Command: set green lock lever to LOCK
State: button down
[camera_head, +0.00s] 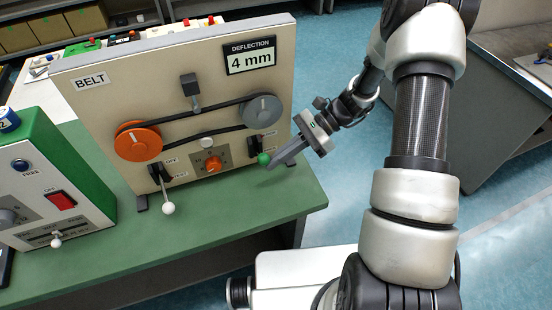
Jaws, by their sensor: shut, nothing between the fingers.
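The green lock lever (263,158) shows as a green ball knob at the lower right of the upright belt panel. Its black slot plate is just above and left of the knob, with small labels too small to read, so its setting cannot be told. My gripper (272,164) comes in from the right with its grey fingers shut and empty. The fingertips are right beside the knob and partly overlap it in the picture. Whether they touch it cannot be told.
The belt panel (105,105) carries an orange pulley (138,142), a grey pulley (262,110), an orange knob (213,163) and a white-knobbed lever (168,208). A green-sided box (75,170) stands at left. The green table (225,225) is clear in front.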

jog(key=v, duration=1.7)
jog(key=shift+d+r+b, duration=0.2)
jog(key=shift+b, duration=0.25)
